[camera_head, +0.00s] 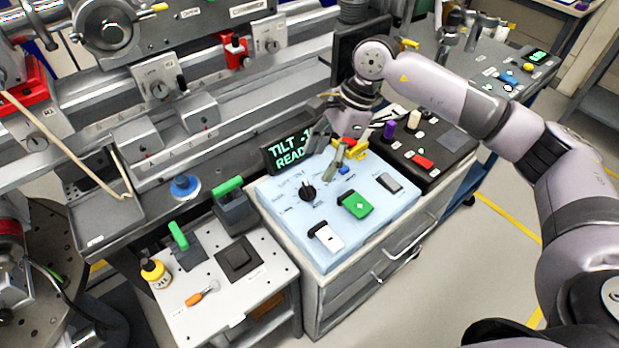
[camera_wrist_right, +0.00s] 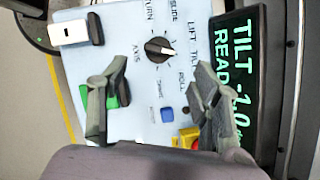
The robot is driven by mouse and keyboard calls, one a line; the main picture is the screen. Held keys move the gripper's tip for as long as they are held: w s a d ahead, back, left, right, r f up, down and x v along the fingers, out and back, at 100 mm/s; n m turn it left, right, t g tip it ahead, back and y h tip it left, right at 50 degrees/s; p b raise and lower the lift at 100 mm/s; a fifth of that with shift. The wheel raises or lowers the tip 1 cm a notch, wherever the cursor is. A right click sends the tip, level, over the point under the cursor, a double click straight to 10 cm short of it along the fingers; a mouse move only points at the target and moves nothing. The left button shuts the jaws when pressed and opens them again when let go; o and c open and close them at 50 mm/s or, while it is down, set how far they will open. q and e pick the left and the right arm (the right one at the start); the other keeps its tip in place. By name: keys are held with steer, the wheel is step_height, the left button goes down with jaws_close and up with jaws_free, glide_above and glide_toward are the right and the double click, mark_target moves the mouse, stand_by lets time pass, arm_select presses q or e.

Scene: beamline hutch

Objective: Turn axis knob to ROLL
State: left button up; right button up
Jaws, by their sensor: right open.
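The axis knob (camera_head: 307,193) is a round black selector on the light-blue control panel (camera_head: 285,228). In the wrist view the knob (camera_wrist_right: 160,49) has a white pointer mark aimed toward the TILT label, and the ROLL label lies beside it. The display (camera_head: 290,150) reads TILT and READY; in the wrist view the display (camera_wrist_right: 236,85) shows -1.0. My right gripper (camera_head: 334,152) is open and empty above the panel's back edge, apart from the knob. In the wrist view its fingers (camera_wrist_right: 150,88) are spread, with the knob beyond them. My left gripper is not in view.
A green switch (camera_head: 355,204), white switch (camera_head: 325,238) and blue button (camera_head: 344,170) share the panel. A yellow-and-red button (camera_head: 353,149) is close to my right gripper. A black box (camera_head: 437,152) with knobs stands to the right. Rails and carriages lie behind.

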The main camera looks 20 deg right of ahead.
mark_target(307, 187)
steer(key=x, duration=0.6)
steer(key=shift+s+a+p, duration=0.1)
steer(key=shift+p, duration=0.3)
steer(key=shift+a+f, duration=0.25)
steer(key=shift+f, duration=0.4)
steer(key=shift+c, duration=0.3)
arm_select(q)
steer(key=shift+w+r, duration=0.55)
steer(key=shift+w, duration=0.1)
arm_select(e)
steer(key=c, duration=1.1)
